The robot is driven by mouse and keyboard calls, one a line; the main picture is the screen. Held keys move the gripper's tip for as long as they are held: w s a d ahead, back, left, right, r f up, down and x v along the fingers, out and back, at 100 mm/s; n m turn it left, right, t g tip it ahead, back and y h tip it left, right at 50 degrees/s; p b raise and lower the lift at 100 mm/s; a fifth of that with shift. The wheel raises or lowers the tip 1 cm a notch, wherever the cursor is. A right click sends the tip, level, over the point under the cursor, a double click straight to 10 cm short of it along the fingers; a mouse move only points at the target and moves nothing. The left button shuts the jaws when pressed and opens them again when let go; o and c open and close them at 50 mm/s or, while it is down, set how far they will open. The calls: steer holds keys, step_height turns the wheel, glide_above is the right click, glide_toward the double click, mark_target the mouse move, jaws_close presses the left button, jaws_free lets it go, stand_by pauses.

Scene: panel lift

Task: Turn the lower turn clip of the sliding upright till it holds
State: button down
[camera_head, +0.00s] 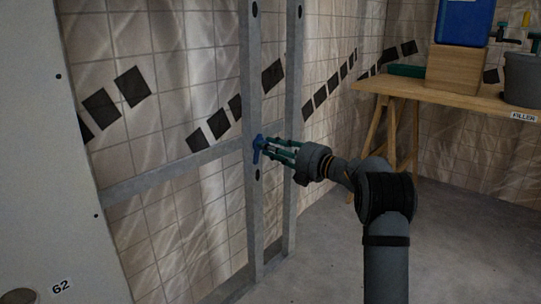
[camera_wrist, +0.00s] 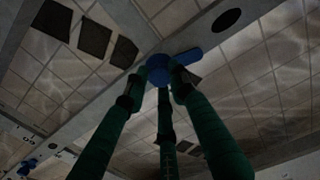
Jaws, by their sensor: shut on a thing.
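A blue turn clip (camera_head: 258,148) sits on the grey metal upright (camera_head: 252,90), near where a rail meets it from the left. In the head view it looks roughly upright along the stud. My gripper (camera_head: 267,149) reaches it from the right with green fingers. In the wrist view, the fingertips (camera_wrist: 160,80) are closed around the knob of the clip (camera_wrist: 187,56), and one blue arm sticks out to the right. The fingers hide part of the clip, so I cannot tell whether it is latched.
A second upright (camera_head: 292,90) stands just right. A white panel (camera_head: 35,130) stands at the left. A wooden workbench (camera_head: 460,94) with a blue container (camera_head: 464,22) and a grey bucket (camera_head: 522,78) is at the back right. Another small blue piece (camera_wrist: 27,167) shows in the wrist view.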

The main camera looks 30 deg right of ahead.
steer(key=shift+a+f+n+b, duration=0.2)
steer(key=shift+n+b, duration=0.2)
steer(key=shift+n, duration=0.25)
steer(key=shift+a+f+n+b, duration=0.15)
steer(key=shift+n+b, duration=0.25)
steer(key=shift+n, duration=0.25)
steer(key=shift+r, duration=0.1)
steer(key=c, duration=1.5)
jaws_free()
steer(key=shift+d, duration=0.1)
steer(key=shift+d+r, duration=0.1)
steer(key=shift+d, duration=0.05)
steer(key=v, duration=1.2)
